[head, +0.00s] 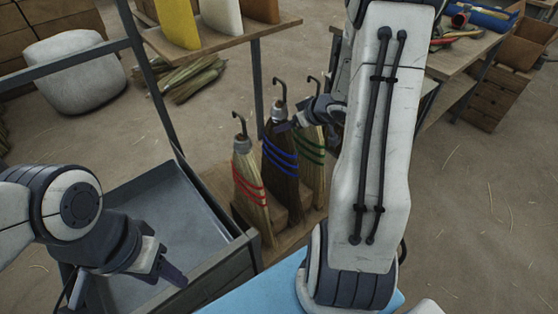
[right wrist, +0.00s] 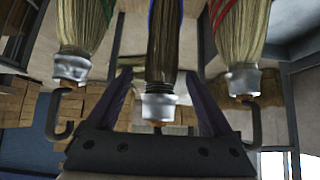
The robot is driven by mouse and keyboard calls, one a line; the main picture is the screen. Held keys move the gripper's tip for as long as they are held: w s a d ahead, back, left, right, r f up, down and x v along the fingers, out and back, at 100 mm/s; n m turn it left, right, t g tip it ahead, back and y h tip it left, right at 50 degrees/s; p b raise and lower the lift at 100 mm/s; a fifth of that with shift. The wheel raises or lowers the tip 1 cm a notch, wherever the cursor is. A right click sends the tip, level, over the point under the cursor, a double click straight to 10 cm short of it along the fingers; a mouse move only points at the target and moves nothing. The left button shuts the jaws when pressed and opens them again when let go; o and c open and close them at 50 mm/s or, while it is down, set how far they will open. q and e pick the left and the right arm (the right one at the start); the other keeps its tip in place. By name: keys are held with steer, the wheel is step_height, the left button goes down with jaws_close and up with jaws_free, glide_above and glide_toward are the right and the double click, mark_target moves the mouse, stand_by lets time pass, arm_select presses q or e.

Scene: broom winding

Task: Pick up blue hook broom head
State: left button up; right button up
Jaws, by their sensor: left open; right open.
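The blue-banded broom head (head: 280,165) has dark bristles, a silver collar and a hook on top. It stands upright in the middle of a row of three. In the right wrist view the picture is inverted, and its silver collar (right wrist: 159,104) shows between the two fingers of my right gripper (right wrist: 158,80). Those fingers are apart, with visible gaps to the collar. In the head view my right gripper (head: 287,123) is at the collar, partly hidden. My left gripper (head: 160,268) is open and empty, over the grey tray at lower left.
A red-banded broom head (head: 248,185) stands close on the left and a green-banded one (head: 313,165) close on the right. A grey metal tray (head: 190,205) lies left of them. A shelf (head: 215,42) with colored blocks is behind. A light blue surface (head: 250,297) is in front.

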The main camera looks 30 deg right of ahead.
steer(key=shift+w+a+f, duration=0.1)
steer(key=shift+w+f, duration=0.4)
steer(key=shift+f, duration=0.05)
steer(key=b+x, duration=0.2)
steer(key=x, duration=0.3)
steer(key=shift+a+f, duration=0.1)
jaws_close()
